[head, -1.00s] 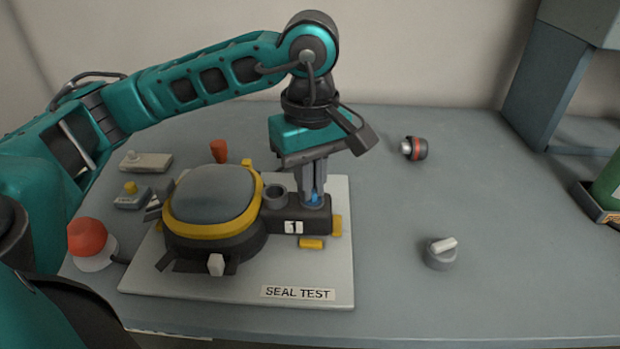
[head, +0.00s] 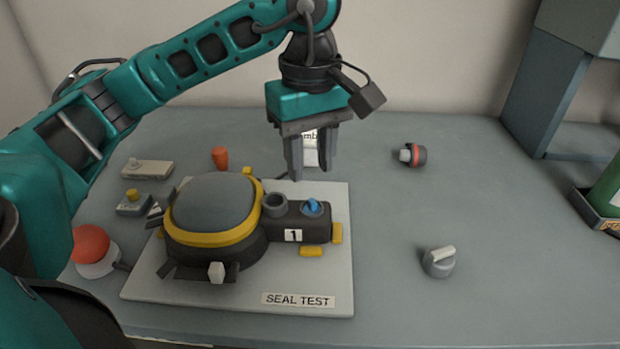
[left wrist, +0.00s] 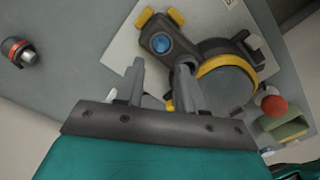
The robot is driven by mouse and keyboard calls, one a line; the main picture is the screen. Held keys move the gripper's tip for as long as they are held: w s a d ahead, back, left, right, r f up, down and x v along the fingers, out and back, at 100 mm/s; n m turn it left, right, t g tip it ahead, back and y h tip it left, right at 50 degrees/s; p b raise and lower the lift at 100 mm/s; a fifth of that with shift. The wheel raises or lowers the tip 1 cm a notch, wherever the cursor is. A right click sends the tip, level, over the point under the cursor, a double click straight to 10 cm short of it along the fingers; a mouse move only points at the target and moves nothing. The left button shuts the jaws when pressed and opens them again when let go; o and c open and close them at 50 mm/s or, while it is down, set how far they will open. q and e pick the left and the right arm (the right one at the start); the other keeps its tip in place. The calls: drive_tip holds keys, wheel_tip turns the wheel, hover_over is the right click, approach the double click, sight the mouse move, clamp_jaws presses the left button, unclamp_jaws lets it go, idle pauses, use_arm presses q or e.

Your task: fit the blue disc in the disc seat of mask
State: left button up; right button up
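The mask (head: 213,205), dark with a yellow rim and grey face, lies on the white seal test board (head: 240,292). A dark block marked 1 (head: 293,235) joins its right side. The blue disc (head: 313,207) sits in the round seat at the block's right end; it also shows in the left wrist view (left wrist: 161,43). Whether it is fully down I cannot tell. My left gripper (head: 313,172) is open and empty, above and behind the block, apart from the disc. In the left wrist view its fingers (left wrist: 162,75) are spread. My right gripper is not in view.
An empty grey ring socket (head: 275,204) is beside the disc. A red-domed button (head: 92,245) stands left of the board. A grey knob (head: 439,260) and a red-banded fitting (head: 412,154) lie to the right. The table between them is clear.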

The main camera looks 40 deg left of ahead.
use_arm(q)
wheel_tip(320, 180, up, 7)
drive_tip(key=p, duration=0.2)
idle(0.6)
